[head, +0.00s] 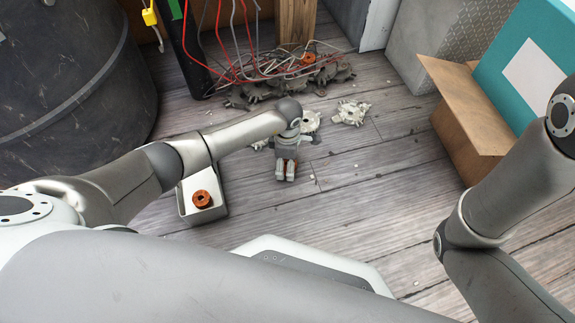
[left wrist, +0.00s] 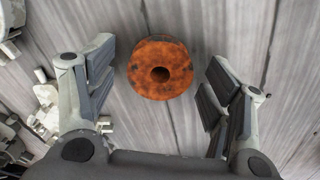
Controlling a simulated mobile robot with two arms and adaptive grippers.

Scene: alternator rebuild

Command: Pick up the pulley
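The pulley (left wrist: 160,68) is a rusty orange round piece with a dark centre hole. In the left wrist view it lies on the grey wood planks, between and a little beyond my open fingers. My left gripper (left wrist: 158,88) is open and empty, with clear gaps on both sides of the pulley. In the head view the left gripper (head: 286,170) points down at the floor and hides most of the pulley. My right arm shows at the right, but its gripper is outside the view.
A grey tray (head: 187,212) holds another orange-brown round part (head: 202,199). Pale metal castings (head: 352,112) lie behind the left gripper. Darker parts and cables (head: 270,70) lie at the back. A cardboard box (head: 460,110) stands right. Floor right of the gripper is mostly clear.

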